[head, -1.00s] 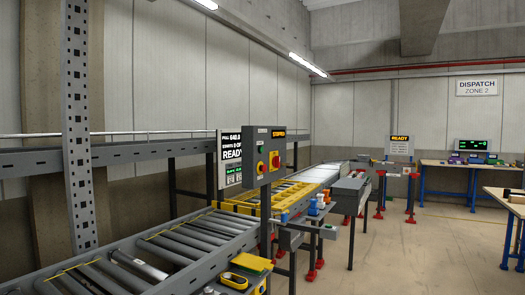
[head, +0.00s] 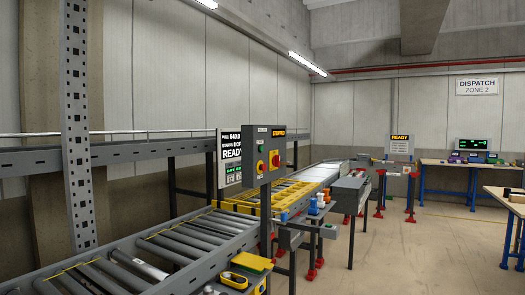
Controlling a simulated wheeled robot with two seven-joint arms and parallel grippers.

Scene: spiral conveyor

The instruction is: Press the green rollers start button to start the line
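A grey control box (head: 265,156) stands on a post beside the roller conveyor, near the middle of the head view. Its upper label reads like STOPPED. A green button (head: 261,149) sits at its upper left. Which line each button serves is too small to read. Neither of my grippers is in view.
The roller conveyor (head: 195,238) runs from lower left toward a yellow-framed section (head: 240,208). A small yellow tray (head: 234,281) is at the lower front. Open floor (head: 425,250) lies to the right, before blue-legged tables.

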